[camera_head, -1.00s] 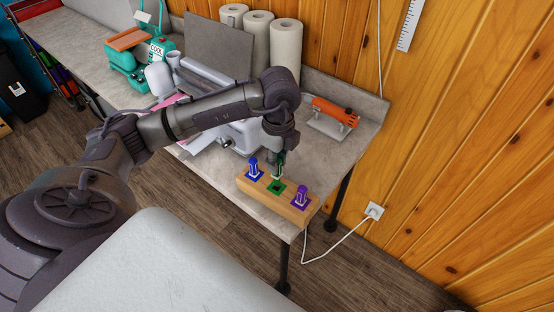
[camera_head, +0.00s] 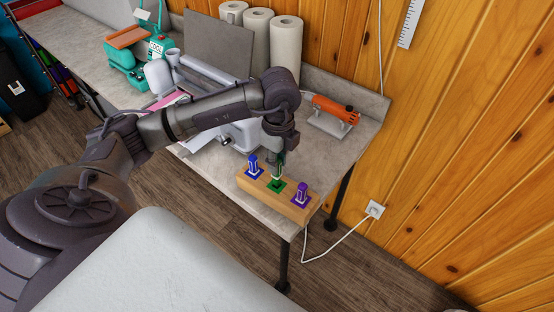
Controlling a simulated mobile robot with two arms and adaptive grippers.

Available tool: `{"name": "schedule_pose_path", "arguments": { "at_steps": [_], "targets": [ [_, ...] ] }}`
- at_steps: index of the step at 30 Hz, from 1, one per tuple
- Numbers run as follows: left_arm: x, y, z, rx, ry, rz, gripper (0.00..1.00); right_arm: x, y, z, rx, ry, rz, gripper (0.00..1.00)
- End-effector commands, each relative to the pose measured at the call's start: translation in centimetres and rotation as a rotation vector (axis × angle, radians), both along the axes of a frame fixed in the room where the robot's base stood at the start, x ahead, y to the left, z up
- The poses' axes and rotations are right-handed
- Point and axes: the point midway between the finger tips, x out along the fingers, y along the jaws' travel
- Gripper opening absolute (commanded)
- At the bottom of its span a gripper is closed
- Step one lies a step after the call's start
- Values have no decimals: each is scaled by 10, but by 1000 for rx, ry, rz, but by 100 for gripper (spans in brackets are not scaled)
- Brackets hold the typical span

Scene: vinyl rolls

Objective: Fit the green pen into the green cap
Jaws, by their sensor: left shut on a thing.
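A wooden block (camera_head: 262,193) lies at the near right corner of the workbench. It bears a blue square with a blue pen (camera_head: 253,166), a green square, the green cap (camera_head: 275,186), in the middle, and a purple square with a purple pen (camera_head: 301,192). My left gripper (camera_head: 278,160) is over the middle of the block, pointing down. It is shut on the green pen (camera_head: 278,174), which is upright at the green cap. The gripper hides part of the pen, and I cannot tell how deep its tip sits. My right gripper is not in view.
An orange tool (camera_head: 334,107) on a grey stand is behind the block to the right. White rolls (camera_head: 286,54), a grey panel (camera_head: 218,45) and a teal machine (camera_head: 127,64) stand farther back. A white cable runs to a wall socket (camera_head: 374,210).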

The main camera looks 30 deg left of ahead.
Motion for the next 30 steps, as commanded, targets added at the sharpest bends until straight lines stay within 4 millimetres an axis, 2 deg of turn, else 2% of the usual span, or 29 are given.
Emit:
{"name": "schedule_pose_path", "arguments": {
  "at_steps": [30],
  "targets": [
    [0, 0, -14, 0, 0, 0, 0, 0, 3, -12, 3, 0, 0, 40]
  ]
}}
